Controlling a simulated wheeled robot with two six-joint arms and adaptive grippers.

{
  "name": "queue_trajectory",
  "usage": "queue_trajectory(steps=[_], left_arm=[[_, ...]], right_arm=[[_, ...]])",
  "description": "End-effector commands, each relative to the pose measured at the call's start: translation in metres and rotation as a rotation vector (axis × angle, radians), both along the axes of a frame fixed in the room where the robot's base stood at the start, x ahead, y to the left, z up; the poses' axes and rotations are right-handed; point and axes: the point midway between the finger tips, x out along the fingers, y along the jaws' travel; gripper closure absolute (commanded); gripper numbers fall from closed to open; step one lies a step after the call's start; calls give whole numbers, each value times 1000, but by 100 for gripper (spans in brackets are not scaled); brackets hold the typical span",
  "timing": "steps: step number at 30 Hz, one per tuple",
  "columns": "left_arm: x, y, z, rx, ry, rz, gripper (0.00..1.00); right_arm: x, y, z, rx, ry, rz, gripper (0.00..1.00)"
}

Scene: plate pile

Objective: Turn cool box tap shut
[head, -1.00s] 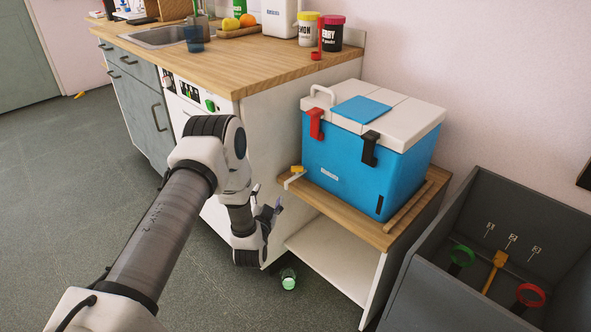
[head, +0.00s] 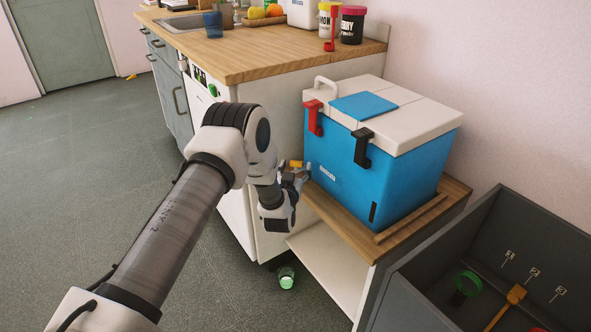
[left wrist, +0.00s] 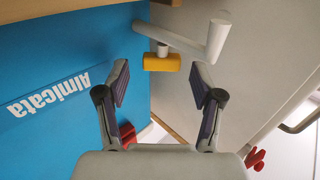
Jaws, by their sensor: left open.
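The blue cool box (head: 335,172) with a white lid stands on a wooden-topped low stand. Its tap (head: 296,164) has a yellow handle and pokes out at the box's left side. In the left wrist view the tap's yellow handle (left wrist: 162,63) and white pipe (left wrist: 186,42) lie just beyond my fingertips. My left gripper (head: 298,176) is beside the tap. In the left wrist view the left gripper (left wrist: 160,80) is open and empty, its fingers either side of the handle's line but apart from it. My right gripper is not in view.
The kitchen counter (head: 262,58) stands left of the stand, leaving a narrow gap. A green-tinted glass (head: 286,277) is on the floor below the tap. A dark open bin (head: 415,292) with several coloured tools is at the right. Red and black latches hang on the box front.

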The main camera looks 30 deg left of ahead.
Motion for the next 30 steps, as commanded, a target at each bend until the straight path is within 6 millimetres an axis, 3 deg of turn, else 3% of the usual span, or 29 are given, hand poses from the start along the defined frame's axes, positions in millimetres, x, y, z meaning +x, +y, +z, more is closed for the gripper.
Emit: queue_trajectory(steps=[9,10,14,15,30], left_arm=[[8,4,0,1,1,0,33],[8,4,0,1,1,0,40],[8,4,0,1,1,0,86],[8,4,0,1,1,0,93],[8,4,0,1,1,-6,93]], right_arm=[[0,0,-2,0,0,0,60],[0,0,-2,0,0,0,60],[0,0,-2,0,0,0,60],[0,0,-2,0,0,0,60],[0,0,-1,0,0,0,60]])
